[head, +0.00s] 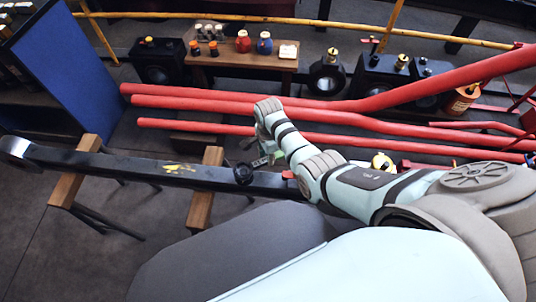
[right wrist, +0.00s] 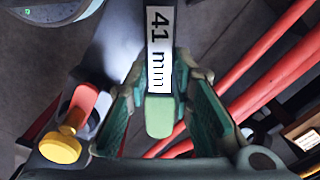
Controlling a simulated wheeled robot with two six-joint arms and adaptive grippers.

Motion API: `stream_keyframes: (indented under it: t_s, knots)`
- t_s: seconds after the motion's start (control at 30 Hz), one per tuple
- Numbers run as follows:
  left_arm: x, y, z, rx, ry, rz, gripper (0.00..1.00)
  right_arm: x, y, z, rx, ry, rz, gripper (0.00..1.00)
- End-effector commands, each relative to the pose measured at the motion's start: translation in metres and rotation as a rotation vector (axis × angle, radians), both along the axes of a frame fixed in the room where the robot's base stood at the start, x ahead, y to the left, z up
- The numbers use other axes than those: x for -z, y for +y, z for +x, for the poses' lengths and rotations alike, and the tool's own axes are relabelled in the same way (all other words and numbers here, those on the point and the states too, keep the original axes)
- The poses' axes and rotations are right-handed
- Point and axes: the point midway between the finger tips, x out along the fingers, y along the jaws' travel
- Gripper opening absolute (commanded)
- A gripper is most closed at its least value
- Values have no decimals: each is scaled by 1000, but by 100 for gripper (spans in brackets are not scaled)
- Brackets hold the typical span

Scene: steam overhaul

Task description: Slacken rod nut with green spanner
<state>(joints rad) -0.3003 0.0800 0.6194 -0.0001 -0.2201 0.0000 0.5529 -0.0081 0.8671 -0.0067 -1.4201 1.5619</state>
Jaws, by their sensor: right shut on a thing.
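My right gripper (head: 264,153) reaches in from the right in the head view and is shut on the green spanner (head: 261,160). In the right wrist view the gripper's green fingers (right wrist: 160,88) flank the spanner (right wrist: 160,118), which has a green end and a dark shank labelled "41 mm". The dark rod (head: 110,163) lies across two wooden-topped trestles. A dark round nut-like part (head: 243,174) sits on the rod just below and left of my gripper. The spanner's jaw is hidden, so I cannot tell whether it is around the nut. My left gripper is not in view.
Long red bars (head: 230,101) run close behind my right gripper. The trestle tops (head: 206,186) support the rod. A bench (head: 220,60) with small jars stands behind, and a blue panel (head: 65,75) stands at left. A yellow-knobbed part (right wrist: 60,148) shows beside the gripper.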

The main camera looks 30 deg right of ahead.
Motion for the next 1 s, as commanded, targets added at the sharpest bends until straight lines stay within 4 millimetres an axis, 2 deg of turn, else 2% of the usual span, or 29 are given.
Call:
stream_keyframes:
  t_s: [0.5, 1.0]
  knots:
    - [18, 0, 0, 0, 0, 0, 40, 21, 0, 1, 1, -2, 0, 0]
    - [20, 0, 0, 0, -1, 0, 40, 23, 0, 2, -8, -2, 0, 0]
